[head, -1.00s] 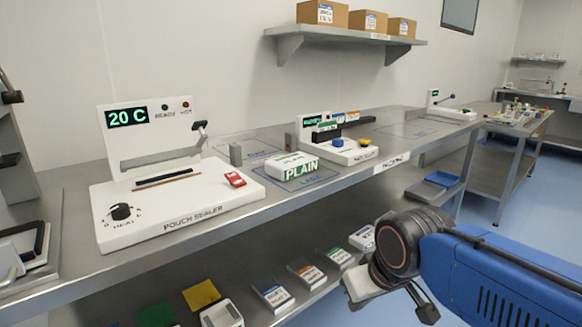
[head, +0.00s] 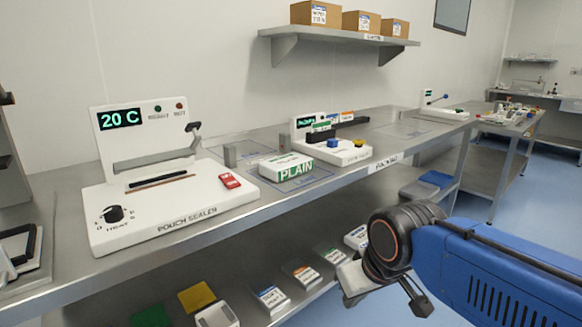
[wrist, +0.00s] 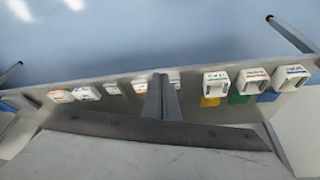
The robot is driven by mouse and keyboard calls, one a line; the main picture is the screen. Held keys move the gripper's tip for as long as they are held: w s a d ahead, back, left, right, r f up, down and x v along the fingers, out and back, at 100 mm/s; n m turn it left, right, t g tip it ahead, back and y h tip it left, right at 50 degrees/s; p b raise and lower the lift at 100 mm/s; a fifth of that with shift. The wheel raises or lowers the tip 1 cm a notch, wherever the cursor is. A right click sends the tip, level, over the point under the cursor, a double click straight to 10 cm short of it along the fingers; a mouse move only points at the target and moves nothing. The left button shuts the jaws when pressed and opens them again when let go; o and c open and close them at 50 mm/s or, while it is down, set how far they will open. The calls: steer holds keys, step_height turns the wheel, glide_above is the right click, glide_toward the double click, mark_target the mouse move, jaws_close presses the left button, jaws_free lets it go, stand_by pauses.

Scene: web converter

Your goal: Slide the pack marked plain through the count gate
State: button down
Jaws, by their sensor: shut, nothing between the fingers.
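The pack marked PLAIN (head: 286,167), white with a green label, lies flat on the steel bench over a blue-outlined area, right of the pouch sealer. A small grey post (head: 230,154) stands behind it to the left. A white machine (head: 332,148) with a green display and blue and yellow buttons stands to its right. I cannot tell which of these belongs to the count gate. My gripper (wrist: 160,84) is shut and empty in the wrist view, apart from the pack. In the head view my arm is at the lower right, in front of the bench.
The pouch sealer (head: 170,195) fills the bench's left part, with a red item (head: 229,181) on it. Several packs and coloured pads lie on the lower shelf. Boxes stand on a wall shelf (head: 340,37). A blue tray (head: 436,179) is below the bench at right. Floor at right is clear.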

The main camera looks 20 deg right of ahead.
mark_target(287, 166)
steer(key=w+d+r+n+g, duration=0.3)
steer(key=w+r+n+g, duration=0.15)
steer(key=w+r, duration=2.4)
steer(key=shift+m, duration=0.35)
step_height(287, 166, down, 10)
steer(key=shift+w+a+f, duration=0.1)
steer(key=shift+w+f, duration=0.05)
steer(key=shift+f, duration=0.1)
steer(key=shift+w+a+f, duration=0.1)
steer(key=shift+w+f, duration=0.15)
steer(key=shift+w+a, duration=0.3)
steer(key=shift+w, duration=0.55)
steer(key=shift+w+a, duration=0.25)
steer(key=shift+w, duration=0.55)
